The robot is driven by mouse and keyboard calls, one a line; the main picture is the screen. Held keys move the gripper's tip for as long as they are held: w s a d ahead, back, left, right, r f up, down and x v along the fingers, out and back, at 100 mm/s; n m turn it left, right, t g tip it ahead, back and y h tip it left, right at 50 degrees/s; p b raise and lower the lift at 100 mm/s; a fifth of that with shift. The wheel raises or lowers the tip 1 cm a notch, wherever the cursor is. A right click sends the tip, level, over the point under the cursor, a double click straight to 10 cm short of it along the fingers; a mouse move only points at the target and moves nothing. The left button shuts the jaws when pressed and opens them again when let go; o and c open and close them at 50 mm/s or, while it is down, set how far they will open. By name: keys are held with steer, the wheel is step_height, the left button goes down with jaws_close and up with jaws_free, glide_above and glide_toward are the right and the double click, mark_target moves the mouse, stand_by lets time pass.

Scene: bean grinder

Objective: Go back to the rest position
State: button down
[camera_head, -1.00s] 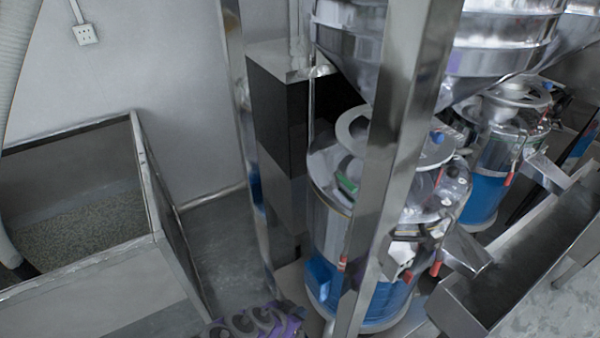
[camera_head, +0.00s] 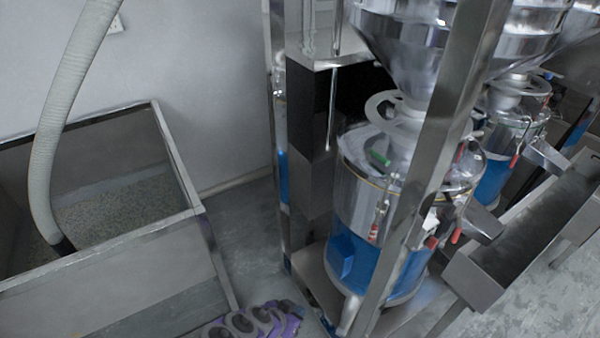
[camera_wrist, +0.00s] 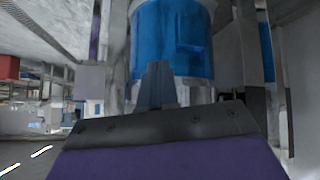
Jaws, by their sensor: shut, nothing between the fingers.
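My gripper (camera_wrist: 157,84) shows in the wrist view as two dark fingers close together, shut and empty. Behind it in that view stands the blue lower part of a bean grinder (camera_wrist: 175,40); I cannot tell how far off it is. In the head view the near grinder (camera_head: 370,240) is a steel drum on a blue base, with a funnel-shaped hopper (camera_head: 405,35) above it. Part of my purple and grey arm (camera_head: 255,322) shows at the bottom edge of the head view. The gripper's fingers are not seen there.
A steel frame post (camera_head: 440,150) stands in front of the near grinder. A second grinder (camera_head: 505,130) and a metal trough (camera_head: 530,235) are at the right. A bin of beans (camera_head: 115,205) with a hose (camera_head: 50,130) is at the left. Bare floor (camera_head: 235,245) lies between.

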steer(key=s+d+r+g+y, duration=0.1)
steer(key=s+d+r+g, duration=0.2)
steer(key=d+r, duration=0.35)
steer(key=s+d+r+g, duration=0.3)
steer(key=d+r+g, duration=0.1)
steer(key=r, duration=0.5)
steer(key=s+d+r+n+y, duration=0.2)
steer(key=s+r+n, duration=0.1)
steer(key=s+r, duration=0.4)
steer(key=s+d+r+n+g+y, duration=0.1)
steer(key=s+d+r+n+y, duration=0.1)
steer(key=s+r, duration=0.4)
steer(key=shift+s+d+r+n+y, duration=0.2)
steer(key=shift+s+r+n+y, duration=0.3)
steer(key=shift+s+n, duration=0.5)
steer(key=shift+f, duration=0.15)
